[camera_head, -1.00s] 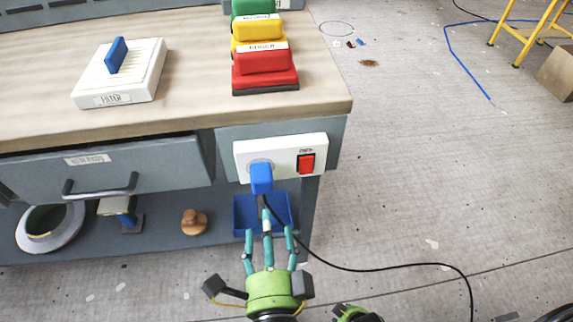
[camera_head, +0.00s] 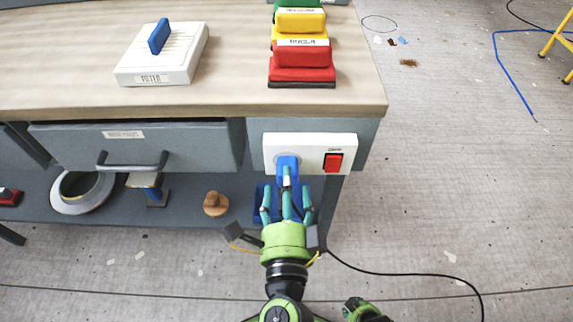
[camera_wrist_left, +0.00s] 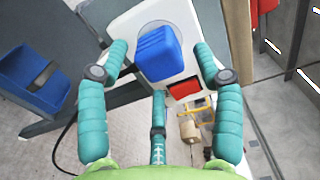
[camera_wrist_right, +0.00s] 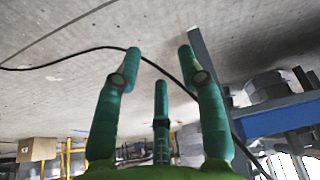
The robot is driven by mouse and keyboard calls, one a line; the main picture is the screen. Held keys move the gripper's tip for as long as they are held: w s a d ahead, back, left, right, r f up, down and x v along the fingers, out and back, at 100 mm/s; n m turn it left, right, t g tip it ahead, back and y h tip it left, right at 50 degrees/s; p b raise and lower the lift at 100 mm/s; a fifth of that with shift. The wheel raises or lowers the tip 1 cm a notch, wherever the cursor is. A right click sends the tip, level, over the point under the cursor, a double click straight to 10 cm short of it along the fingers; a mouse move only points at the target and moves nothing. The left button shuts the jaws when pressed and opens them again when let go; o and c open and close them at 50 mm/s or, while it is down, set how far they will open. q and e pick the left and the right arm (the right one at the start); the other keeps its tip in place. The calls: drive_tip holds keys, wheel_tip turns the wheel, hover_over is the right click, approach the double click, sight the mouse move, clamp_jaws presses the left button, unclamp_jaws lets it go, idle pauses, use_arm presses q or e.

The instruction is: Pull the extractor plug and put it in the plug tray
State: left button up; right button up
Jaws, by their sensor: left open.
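The blue extractor plug (camera_head: 287,166) sits in the socket of the white panel (camera_head: 310,141) on the bench front. It also shows in the left wrist view (camera_wrist_left: 157,53), between the spread fingers. My left gripper (camera_head: 287,192) is open just in front of the plug, its fingers around it with gaps visible. The blue plug tray (camera_head: 261,205) is on the lower shelf below the socket, partly hidden behind my left gripper; it also shows in the left wrist view (camera_wrist_left: 28,75). My right gripper (camera_wrist_right: 160,62) is open and empty; in the head view only a green part shows low down.
A red switch (camera_head: 333,162) is beside the plug. A black cable (camera_head: 400,274) trails across the floor to the right. A drawer (camera_head: 135,150) is left of the panel. A wooden knob-like tool (camera_head: 215,204) stands left of the tray. Red, yellow and green blocks are on the bench.

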use_arm(q)
drive_tip(key=shift+w+p, duration=0.4)
drive_tip(key=shift+w, duration=1.5)
clamp_jaws()
drive_tip(key=shift+o, duration=1.2)
unclamp_jaws()
drive_tip(key=s, duration=1.2)
